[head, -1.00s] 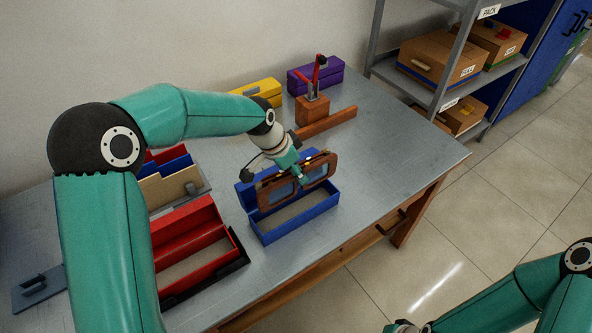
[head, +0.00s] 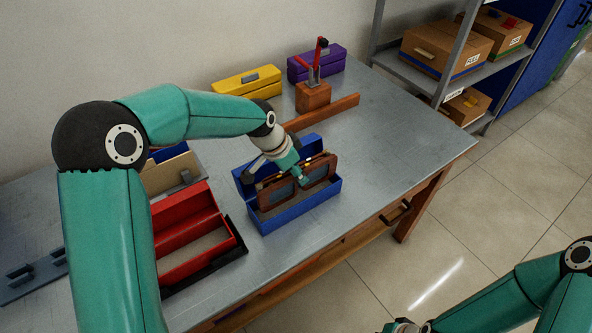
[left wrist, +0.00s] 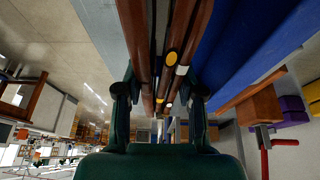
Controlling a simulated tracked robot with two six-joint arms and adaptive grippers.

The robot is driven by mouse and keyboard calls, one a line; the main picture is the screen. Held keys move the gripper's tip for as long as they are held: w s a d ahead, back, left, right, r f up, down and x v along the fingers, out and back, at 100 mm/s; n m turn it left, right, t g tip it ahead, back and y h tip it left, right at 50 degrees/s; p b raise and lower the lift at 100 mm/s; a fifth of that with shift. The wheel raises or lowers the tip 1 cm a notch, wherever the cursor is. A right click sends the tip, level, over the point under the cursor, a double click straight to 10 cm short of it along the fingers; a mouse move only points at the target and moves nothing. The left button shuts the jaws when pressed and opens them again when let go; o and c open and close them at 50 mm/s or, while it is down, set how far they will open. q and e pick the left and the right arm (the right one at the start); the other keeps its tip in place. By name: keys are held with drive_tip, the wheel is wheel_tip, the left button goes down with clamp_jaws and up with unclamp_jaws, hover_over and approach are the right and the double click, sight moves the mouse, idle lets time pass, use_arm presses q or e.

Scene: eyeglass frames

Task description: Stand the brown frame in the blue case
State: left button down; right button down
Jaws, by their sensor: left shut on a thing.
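The brown frame (head: 283,194) is upright in the open blue case (head: 297,211), its lower part hidden behind the case's front wall. The case's lid stands up at the back. My left gripper (head: 299,180) is shut on the frame's upper part from above. The left wrist view shows the brown frame (left wrist: 183,50) running between the two fingers (left wrist: 160,103), with the blue case (left wrist: 250,50) beside it. I cannot tell whether the frame touches the case floor. Of my right arm, only part shows at the lower right; its fingers are not clear.
An open red case (head: 190,238) stands close to the left of the blue case. A yellow case (head: 247,84), a purple case (head: 318,64) and a wooden block with a red-handled clamp (head: 313,97) stand behind. The table (head: 390,150) is clear to the right.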

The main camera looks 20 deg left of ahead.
sight(296, 183)
use_arm(q)
drive_tip(key=shift+f+b, duration=1.65)
drive_tip(key=shift+f, duration=0.55)
drive_tip(key=c, duration=0.6)
unclamp_jaws()
drive_tip(key=shift+c, duration=0.2)
drive_tip(key=shift+r+p, duration=3.2)
drive_tip(key=shift+r, duration=1.8)
